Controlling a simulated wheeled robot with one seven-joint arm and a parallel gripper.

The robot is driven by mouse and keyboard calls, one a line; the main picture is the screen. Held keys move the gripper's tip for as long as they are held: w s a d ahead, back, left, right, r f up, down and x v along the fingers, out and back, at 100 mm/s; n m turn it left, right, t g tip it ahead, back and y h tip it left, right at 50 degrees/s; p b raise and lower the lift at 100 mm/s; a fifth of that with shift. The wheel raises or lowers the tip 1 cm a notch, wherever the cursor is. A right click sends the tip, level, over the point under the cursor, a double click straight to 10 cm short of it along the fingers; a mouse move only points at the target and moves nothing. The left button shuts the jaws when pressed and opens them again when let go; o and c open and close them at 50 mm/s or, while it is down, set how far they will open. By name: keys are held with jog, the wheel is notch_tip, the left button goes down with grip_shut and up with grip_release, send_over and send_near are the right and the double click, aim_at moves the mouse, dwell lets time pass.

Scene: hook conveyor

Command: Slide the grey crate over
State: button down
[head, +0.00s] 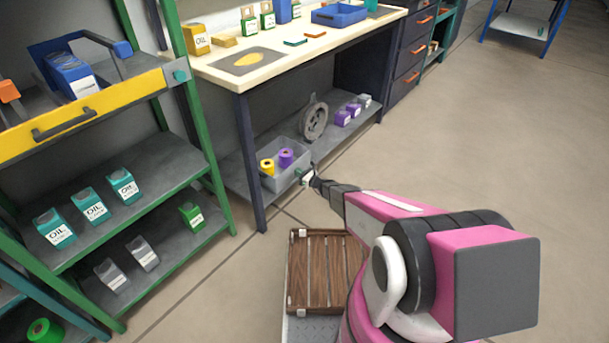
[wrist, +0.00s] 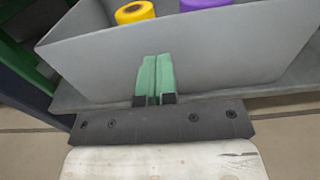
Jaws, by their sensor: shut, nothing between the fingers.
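The grey crate (head: 282,180) sits on the low shelf under the workbench in the head view. It holds a yellow spool (head: 267,167) and a purple spool (head: 286,157). In the wrist view the crate's near wall (wrist: 100,68) fills the upper part, with the yellow spool (wrist: 135,12) and purple spool (wrist: 205,4) partly cut off at the top. My gripper (head: 306,179) is at the crate's front right side in the head view. Its green fingers (wrist: 155,78) are shut together in front of the wall, empty. I cannot tell whether they touch it.
A grey wheel-like part (head: 315,118) and several purple-and-grey boxes (head: 343,117) stand right of the crate on the shelf (head: 325,148). A dark bench leg (head: 250,165) stands left of it. A wooden slatted crate (head: 325,270) is near my base. Open floor (head: 470,150) lies right.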

jog(key=shift+w+a, duration=0.35)
jog(key=shift+a, duration=0.15)
jog(key=x, duration=1.7)
jog(key=shift+r, duration=0.1)
jog(key=shift+s+d, duration=0.1)
